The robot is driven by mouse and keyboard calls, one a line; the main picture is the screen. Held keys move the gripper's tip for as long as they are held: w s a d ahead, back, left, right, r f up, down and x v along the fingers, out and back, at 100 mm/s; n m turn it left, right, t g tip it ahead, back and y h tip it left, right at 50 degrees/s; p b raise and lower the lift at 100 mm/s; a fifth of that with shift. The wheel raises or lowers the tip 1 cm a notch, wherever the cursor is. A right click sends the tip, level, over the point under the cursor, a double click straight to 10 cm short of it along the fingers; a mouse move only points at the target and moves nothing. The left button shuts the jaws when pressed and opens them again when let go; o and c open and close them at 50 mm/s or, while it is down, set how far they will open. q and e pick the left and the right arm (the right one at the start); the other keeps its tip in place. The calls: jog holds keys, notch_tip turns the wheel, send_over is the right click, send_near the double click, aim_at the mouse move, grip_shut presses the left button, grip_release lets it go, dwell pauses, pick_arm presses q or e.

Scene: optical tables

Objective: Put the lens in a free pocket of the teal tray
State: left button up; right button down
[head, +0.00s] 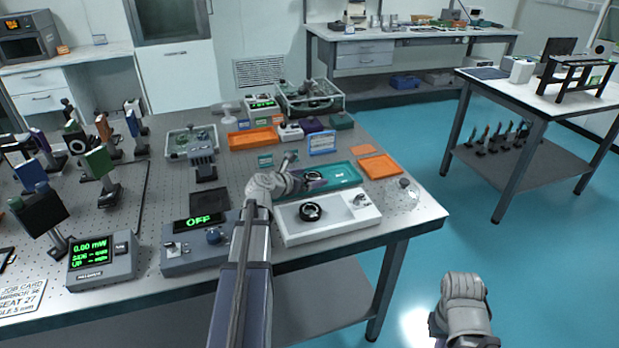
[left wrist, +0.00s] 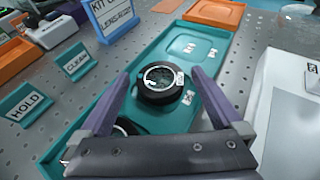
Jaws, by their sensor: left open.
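The teal tray (head: 347,174) lies on the optical table, and it also shows in the left wrist view (left wrist: 205,27). A lens in a black round mount with a small white label (left wrist: 163,84) is at the tray, between the open fingers of my left gripper (left wrist: 160,76). I cannot tell whether the fingers touch it. A second black round mount (left wrist: 126,127) sits nearer in the tray, partly hidden by the gripper.
A white tray (head: 290,232) with a black ring mount (head: 310,211) stands in front of the teal tray. An orange tray (head: 380,166) is beyond its right end. HOLD (left wrist: 30,103) and CLEAR (left wrist: 77,63) signs and a blue-framed kit sign (left wrist: 112,14) stand along its left side.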

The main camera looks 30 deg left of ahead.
pick_arm(q)
jog(key=shift+r, duration=0.25)
jog(key=p+v, duration=0.4)
jog(key=v, duration=0.6)
jog(key=shift+s+r+p, duration=0.1)
jog(key=shift+s+p, duration=0.15)
jog(key=shift+p, duration=0.05)
jog(key=shift+s+a+r, duration=0.1)
jog(key=shift+s+r, duration=0.1)
jog(key=shift+s, duration=0.45)
